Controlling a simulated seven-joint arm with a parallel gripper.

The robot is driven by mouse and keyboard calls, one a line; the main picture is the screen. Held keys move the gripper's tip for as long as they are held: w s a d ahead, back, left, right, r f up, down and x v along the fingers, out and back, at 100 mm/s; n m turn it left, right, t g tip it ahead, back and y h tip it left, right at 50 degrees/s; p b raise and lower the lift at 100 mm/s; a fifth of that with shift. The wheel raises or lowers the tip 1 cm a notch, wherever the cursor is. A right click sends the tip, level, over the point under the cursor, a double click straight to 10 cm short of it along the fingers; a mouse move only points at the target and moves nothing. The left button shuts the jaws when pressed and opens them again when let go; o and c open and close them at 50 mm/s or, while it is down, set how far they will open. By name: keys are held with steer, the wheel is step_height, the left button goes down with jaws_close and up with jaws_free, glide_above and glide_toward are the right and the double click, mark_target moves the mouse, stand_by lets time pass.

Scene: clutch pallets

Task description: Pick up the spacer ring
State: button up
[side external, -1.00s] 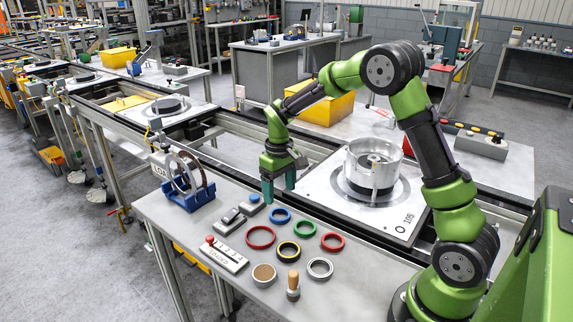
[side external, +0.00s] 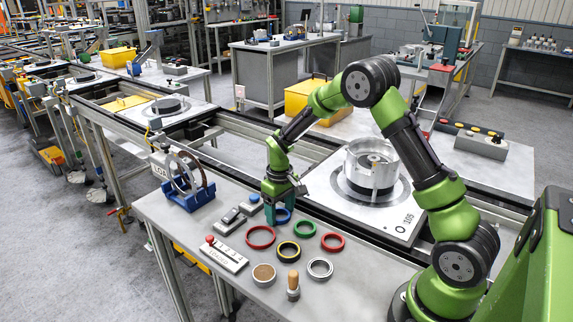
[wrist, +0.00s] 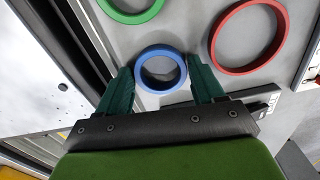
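Several rings lie flat on the grey bench; the frames do not label which one is the spacer ring. My gripper (side external: 279,216) is open over the blue ring (side external: 285,213), partly hiding it in the side view. In the wrist view the blue ring (wrist: 160,90) sits between the two green fingers of my gripper (wrist: 164,78), one on each side. I cannot tell whether they touch it. Other rings are large red (side external: 248,237), green (side external: 295,230), yellow-black (side external: 279,249), small red (side external: 323,243) and silver (side external: 310,270).
A blue stand (side external: 187,198) is left. A metal housing (side external: 371,168) sits on a pallet behind.

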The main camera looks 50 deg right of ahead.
steer(key=c, duration=0.6)
steer(key=shift+o, duration=0.2)
steer(key=shift+r, duration=0.15)
